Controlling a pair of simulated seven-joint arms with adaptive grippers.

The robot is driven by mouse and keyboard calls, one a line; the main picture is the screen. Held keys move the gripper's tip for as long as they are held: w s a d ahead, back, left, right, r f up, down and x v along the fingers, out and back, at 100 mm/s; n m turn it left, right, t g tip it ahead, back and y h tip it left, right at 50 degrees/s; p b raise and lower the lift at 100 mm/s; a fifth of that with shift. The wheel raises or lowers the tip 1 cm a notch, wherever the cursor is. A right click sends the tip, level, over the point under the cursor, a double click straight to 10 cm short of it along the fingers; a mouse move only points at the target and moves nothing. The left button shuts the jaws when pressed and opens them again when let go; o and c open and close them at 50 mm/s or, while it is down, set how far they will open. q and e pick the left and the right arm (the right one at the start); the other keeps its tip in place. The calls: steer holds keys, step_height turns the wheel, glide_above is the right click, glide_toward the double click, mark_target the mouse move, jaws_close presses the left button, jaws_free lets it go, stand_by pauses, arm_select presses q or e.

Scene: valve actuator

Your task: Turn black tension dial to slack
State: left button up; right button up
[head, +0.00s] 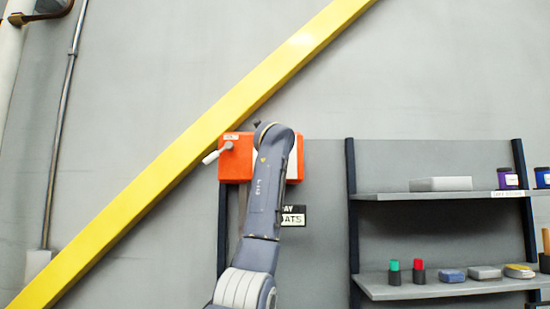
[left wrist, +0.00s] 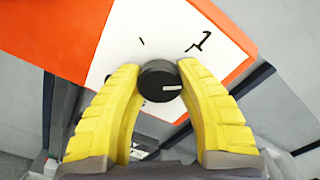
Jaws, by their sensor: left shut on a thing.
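The black tension dial (left wrist: 157,80) sits on a white panel (left wrist: 122,42) of the orange box, with a short white line on its face pointing right in the left wrist view. Black marks, a small tick and one like a 1, are on the panel above it. My left gripper (left wrist: 160,72) has its two yellow fingers closed on the dial from both sides. In the head view the orange box (head: 236,165) is on the wall, and my arm hides the dial and the gripper. My right gripper is not in view.
A light grey handle (head: 212,156) sticks out on the box's left. A yellow diagonal beam (head: 190,140) crosses the wall. At right, a shelf unit (head: 430,291) with dark posts holds several small items. A partly hidden sign (head: 293,215) is below the box.

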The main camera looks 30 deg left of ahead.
arm_select(q)
steer(key=n, duration=0.4)
steer(key=shift+w+d+n, duration=0.1)
steer(key=shift+n, duration=0.2)
steer(key=n, duration=0.4)
steer(key=shift+n, duration=0.3)
steer(key=n, duration=0.4)
steer(key=shift+r+n, duration=0.15)
steer(key=shift+n, duration=0.15)
steer(key=n, duration=0.9)
steer(key=shift+r, duration=0.2)
steer(key=n, duration=0.4)
steer(key=shift+r+n, duration=0.1)
steer(key=shift+n, duration=0.2)
steer(key=n, duration=0.5)
steer(key=shift+s, duration=0.2)
steer(key=shift+a+n, duration=0.2)
steer(key=shift+n, duration=1.7)
steer(key=shift+s, duration=0.1)
